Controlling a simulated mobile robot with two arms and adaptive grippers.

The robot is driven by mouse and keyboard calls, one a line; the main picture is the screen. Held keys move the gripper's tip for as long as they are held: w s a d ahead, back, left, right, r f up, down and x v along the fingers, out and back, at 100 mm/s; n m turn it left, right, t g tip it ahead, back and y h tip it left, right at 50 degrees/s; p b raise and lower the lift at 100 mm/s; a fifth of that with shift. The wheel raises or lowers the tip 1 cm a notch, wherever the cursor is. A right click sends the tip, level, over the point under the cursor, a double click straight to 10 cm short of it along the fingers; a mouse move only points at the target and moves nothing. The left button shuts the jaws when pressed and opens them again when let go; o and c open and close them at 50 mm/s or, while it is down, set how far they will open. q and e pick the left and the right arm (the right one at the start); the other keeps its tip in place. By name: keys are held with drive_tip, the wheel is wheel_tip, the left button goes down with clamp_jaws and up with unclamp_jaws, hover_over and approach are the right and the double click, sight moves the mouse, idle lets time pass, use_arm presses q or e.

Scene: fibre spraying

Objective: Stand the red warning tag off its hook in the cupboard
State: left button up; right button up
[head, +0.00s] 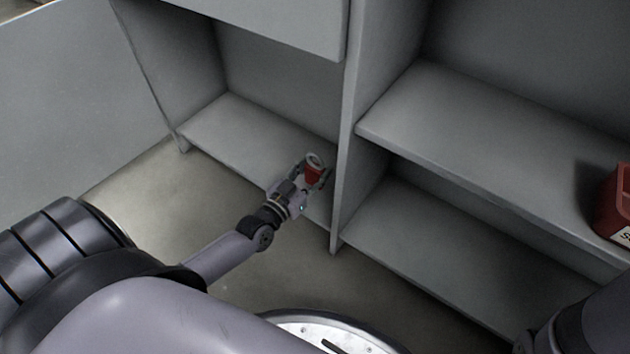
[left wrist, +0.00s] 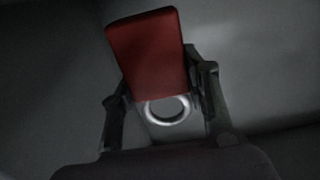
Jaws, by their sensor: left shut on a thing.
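The red warning tag (head: 313,175) is in my left gripper (head: 318,177), over the low shelf in the left bay of the cupboard. In the left wrist view, the red plate (left wrist: 148,52) is tilted between the two fingers of my left gripper (left wrist: 162,92), and the ring (left wrist: 167,109) shows nearer the palm. I cannot tell whether the tag touches the shelf. No hook shows. My right gripper is out of view.
The low left shelf (head: 240,125) is otherwise bare. An upright divider (head: 347,150) stands just right of my left gripper. The right bay has a middle shelf (head: 480,130) with a red object (head: 613,205) at the far right, and a bare lower shelf (head: 440,245).

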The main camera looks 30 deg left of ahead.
sight(312, 181)
use_arm(q)
wheel_tip(312, 181, down, 4)
drive_tip(key=shift+r+b, duration=0.15)
drive_tip(key=shift+b, duration=1.1)
drive_tip(key=shift+r, duration=0.1)
drive_tip(key=o, duration=1.2)
drive_tip(key=shift+c, duration=0.2)
